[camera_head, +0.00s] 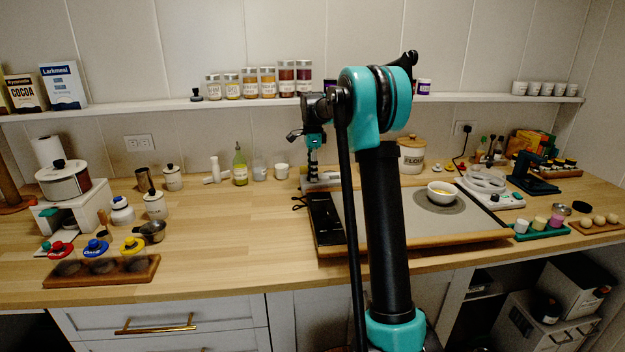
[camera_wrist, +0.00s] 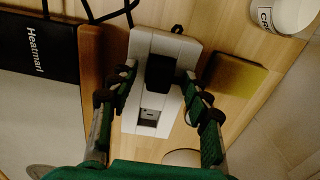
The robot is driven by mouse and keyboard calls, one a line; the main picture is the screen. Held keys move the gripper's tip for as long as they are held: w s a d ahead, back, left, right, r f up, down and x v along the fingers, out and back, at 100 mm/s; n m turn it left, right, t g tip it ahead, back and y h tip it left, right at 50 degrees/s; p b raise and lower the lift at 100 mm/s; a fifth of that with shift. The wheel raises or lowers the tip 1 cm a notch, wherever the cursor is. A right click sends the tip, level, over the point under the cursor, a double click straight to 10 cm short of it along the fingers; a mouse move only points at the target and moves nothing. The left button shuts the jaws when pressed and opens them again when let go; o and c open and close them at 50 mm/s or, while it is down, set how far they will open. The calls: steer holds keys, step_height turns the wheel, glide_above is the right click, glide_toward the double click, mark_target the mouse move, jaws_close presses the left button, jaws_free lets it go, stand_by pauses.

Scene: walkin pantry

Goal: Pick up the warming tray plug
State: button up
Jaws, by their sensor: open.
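The black warming tray plug (camera_wrist: 160,72) stands in a white power strip (camera_wrist: 148,120) in the wrist view. One outlet of the strip shows open below the plug. My gripper (camera_wrist: 158,80) is open, with one finger on each side of the plug; I cannot tell whether either touches it. In the head view my gripper (camera_head: 313,160) points down over the strip (camera_head: 328,182), and the plug is hard to make out there. The warming tray (camera_head: 465,238) lies to the right, with its black "Heatmarl" end (camera_wrist: 38,45) showing in the wrist view.
A black cord (camera_wrist: 95,17) runs from the tray's end. A yellowish block (camera_wrist: 237,76) lies beside the strip. A white bowl (camera_head: 441,192) sits on the tray.

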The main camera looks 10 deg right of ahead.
jaws_close()
stand_by(0.3)
steer(key=shift+r, duration=0.15)
step_height(320, 180, up, 25)
stand_by(1.6)
